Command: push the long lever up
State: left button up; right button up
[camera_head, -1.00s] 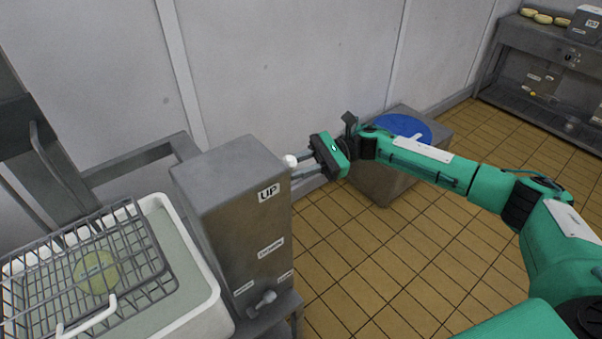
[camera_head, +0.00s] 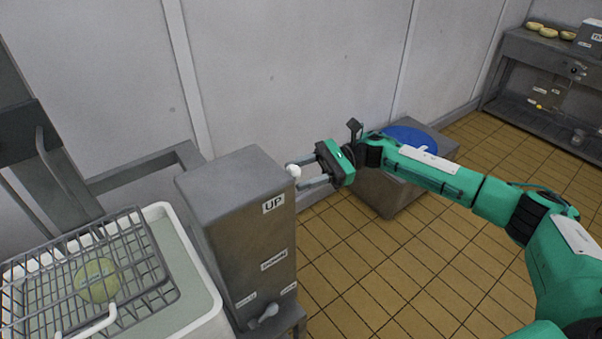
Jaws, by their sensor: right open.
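The lever's white round knob (camera_head: 293,171) shows at the upper right edge of a grey metal box (camera_head: 236,204) with an "UP" label (camera_head: 273,204). Most of the lever behind the knob is hidden by the box. My right gripper (camera_head: 302,174) is open, its fingers pointing left at the knob. The fingertips are at or very near the knob; I cannot tell whether they touch it. A smaller grey handle (camera_head: 265,315) sits low on the box front. My left gripper is not in view.
A white-rimmed vat (camera_head: 213,298) with a wire rack (camera_head: 130,255) and a round yellowish cheese (camera_head: 97,281) stands at left. A blue round lid (camera_head: 409,137) lies on a grey block behind my right arm. A metal table (camera_head: 540,55) stands at far right. Tiled floor is open at centre.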

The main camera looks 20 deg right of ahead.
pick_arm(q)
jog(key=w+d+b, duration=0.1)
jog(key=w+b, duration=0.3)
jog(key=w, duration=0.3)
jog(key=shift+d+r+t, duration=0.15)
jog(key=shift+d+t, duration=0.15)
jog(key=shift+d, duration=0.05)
pick_arm(e)
jog(key=w+d, duration=0.1)
jog(key=d, duration=1.2)
jog(key=shift+w+r, duration=0.35)
jog(key=shift+w, duration=0.05)
